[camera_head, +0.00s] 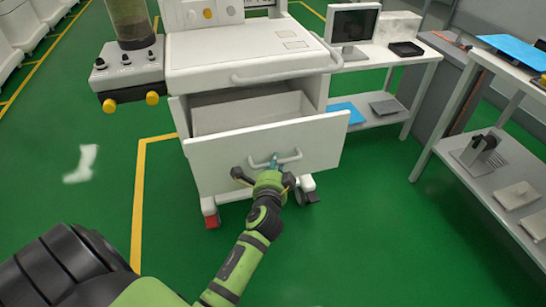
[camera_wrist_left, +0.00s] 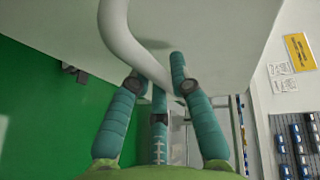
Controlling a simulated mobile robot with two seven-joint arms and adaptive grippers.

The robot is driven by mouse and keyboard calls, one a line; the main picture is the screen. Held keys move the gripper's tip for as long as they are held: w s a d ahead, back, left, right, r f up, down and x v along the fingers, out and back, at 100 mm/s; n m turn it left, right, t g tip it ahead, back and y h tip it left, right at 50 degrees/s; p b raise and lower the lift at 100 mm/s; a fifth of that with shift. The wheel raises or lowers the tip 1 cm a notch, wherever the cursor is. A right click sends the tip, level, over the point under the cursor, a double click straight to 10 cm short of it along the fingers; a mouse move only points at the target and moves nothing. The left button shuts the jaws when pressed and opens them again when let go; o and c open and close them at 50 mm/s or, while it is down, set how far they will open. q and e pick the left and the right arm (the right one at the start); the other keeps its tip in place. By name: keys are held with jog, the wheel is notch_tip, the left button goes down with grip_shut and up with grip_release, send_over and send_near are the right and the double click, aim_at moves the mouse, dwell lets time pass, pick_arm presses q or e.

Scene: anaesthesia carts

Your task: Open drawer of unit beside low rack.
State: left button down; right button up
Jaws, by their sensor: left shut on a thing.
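The white unit (camera_head: 245,50) stands in the upper middle of the head view, beside the low rack (camera_head: 385,118). Its drawer (camera_head: 225,157) is pulled out, and the empty-looking inside shows above the front panel. My left gripper (camera_head: 274,163) is at the drawer's handle (camera_head: 290,158), shut on it. In the left wrist view the teal fingers (camera_wrist_left: 160,85) close around the curved white handle bar (camera_wrist_left: 125,45). My right gripper is not in view.
A monitor (camera_head: 353,24) and a black tray (camera_head: 406,48) stand on the rack's top. A grey shelf table (camera_head: 500,180) is at the right. Green floor (camera_head: 80,200) is clear at the left. A wheel (camera_head: 305,192) shows under the unit.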

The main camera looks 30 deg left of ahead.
pick_arm(q)
jog(key=shift+s+d, duration=0.35)
jog(key=shift+d, duration=0.05)
jog(key=c, duration=1.1)
grip_release()
jog(key=shift+s+d, duration=0.1)
jog(key=v, duration=0.7)
jog(key=shift+s, duration=0.2)
